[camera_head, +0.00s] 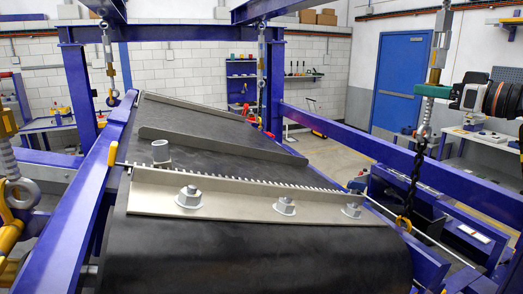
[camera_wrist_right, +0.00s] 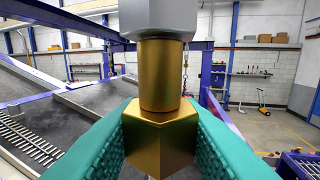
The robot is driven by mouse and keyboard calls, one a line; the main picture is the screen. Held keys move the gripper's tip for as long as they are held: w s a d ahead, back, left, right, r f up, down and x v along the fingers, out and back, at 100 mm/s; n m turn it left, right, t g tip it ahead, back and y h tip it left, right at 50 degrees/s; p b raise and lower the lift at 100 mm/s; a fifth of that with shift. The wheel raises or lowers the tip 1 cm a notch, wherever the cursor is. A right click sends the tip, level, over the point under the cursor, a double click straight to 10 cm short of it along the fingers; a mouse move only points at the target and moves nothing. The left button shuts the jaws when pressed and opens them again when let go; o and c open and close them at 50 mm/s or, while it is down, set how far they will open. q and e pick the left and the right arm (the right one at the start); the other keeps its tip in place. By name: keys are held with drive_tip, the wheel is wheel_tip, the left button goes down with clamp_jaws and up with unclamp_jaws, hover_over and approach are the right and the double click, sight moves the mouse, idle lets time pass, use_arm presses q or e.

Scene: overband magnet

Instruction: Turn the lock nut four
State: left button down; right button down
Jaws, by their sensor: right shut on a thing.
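The lock nut is a brass-coloured hex nut (camera_wrist_right: 160,143) in the right wrist view. A round brass collar sits directly above it, under a grey block. My right gripper (camera_wrist_right: 160,150) has its two teal ribbed fingers on opposite sides of the nut, closed against it. In the head view the right gripper (camera_head: 433,91) reaches in from the right to the hanger (camera_head: 440,45) at the right, and its fingers hide the nut there. Below the fingers the hanger continues into a dark chain (camera_head: 415,175). My left gripper is not in view.
Blue frame beams (camera_head: 400,160) run around the dark belt (camera_head: 270,245) with its steel cleat bar (camera_head: 240,195). Other hangers (camera_head: 108,60) hang at the left and back. A blue door (camera_head: 400,80) and a bench (camera_head: 490,140) stand beyond, at the right.

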drive_tip(key=shift+n+g+y, duration=1.3)
drive_tip(key=shift+g+y, duration=0.1)
drive_tip(key=shift+y, duration=0.1)
drive_tip(key=shift+r, duration=0.1)
drive_tip(key=shift+n+g+y, duration=0.7)
drive_tip(key=shift+g, duration=0.2)
drive_tip(key=shift+n+g+y, duration=0.5)
drive_tip(key=shift+n+g, duration=0.2)
drive_tip(key=shift+g, duration=0.2)
drive_tip(key=c, duration=1)
unclamp_jaws()
drive_tip(key=shift+s, duration=0.1)
drive_tip(key=shift+o, duration=0.2)
drive_tip(key=shift+d, duration=0.15)
